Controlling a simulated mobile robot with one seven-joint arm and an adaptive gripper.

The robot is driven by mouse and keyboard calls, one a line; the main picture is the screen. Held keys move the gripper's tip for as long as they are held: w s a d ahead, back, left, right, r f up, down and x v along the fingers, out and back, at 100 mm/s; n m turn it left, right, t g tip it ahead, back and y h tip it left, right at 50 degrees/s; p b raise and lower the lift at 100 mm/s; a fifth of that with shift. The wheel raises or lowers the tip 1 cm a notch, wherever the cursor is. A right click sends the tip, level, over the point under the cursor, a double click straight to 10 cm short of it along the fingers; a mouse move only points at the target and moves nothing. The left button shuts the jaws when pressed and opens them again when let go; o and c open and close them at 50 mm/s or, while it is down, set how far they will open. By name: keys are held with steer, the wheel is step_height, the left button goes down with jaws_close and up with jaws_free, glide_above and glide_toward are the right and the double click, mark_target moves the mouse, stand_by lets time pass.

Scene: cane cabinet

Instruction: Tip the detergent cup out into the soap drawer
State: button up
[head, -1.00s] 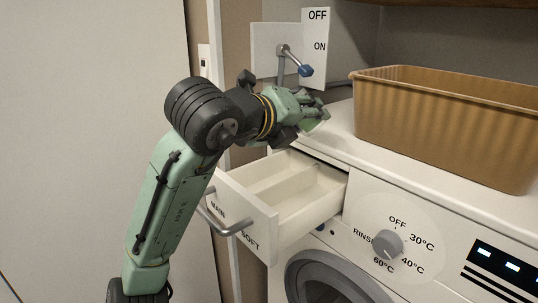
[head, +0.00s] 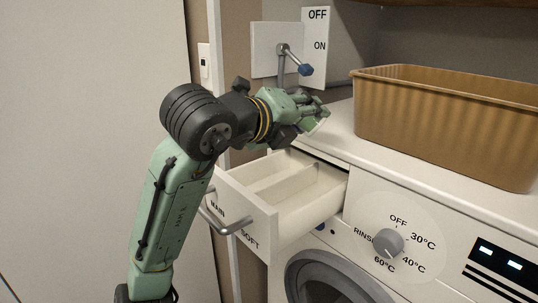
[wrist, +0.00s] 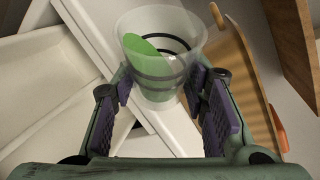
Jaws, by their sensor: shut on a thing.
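My gripper (head: 312,116) is above and behind the open soap drawer (head: 262,222), near the machine's top. In the wrist view, my gripper (wrist: 163,92) is shut on the clear detergent cup (wrist: 180,30), one finger on each side. Green detergent (wrist: 139,44) shows toward the left side inside the cup. In the head view my fingers mostly hide the cup, and its exact tilt is hard to tell. The drawer has compartments marked MAIN and SOFT, split by a divider. Its pale trays also show left of the cup in the wrist view (wrist: 40,75).
A brown ribbed basket (head: 440,115) stands on the machine top to the right. A tap lever with a blue tip (head: 305,70) is behind my gripper, beside an OFF/ON plate (head: 317,45). The drawer handle (head: 225,226) sticks out in front.

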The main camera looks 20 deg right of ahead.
steer(key=shift+f, duration=0.1)
steer(key=shift+r+n+h, duration=0.4)
steer(key=shift+n+h, duration=0.2)
steer(key=shift+n, duration=0.2)
stand_by(0.7)
steer(key=shift+w+a+f+n+h+b, duration=0.1)
steer(key=shift+f+n+h+b, duration=0.3)
steer(key=shift+n, duration=0.3)
stand_by(0.7)
steer(key=shift+w+a+f+n+b, duration=0.35)
steer(key=shift+w+a+n, duration=0.15)
steer(key=shift+n, duration=0.3)
stand_by(0.5)
steer(key=shift+a+f+h, duration=0.1)
steer(key=shift+f+h, duration=0.05)
steer(key=shift+h, duration=0.15)
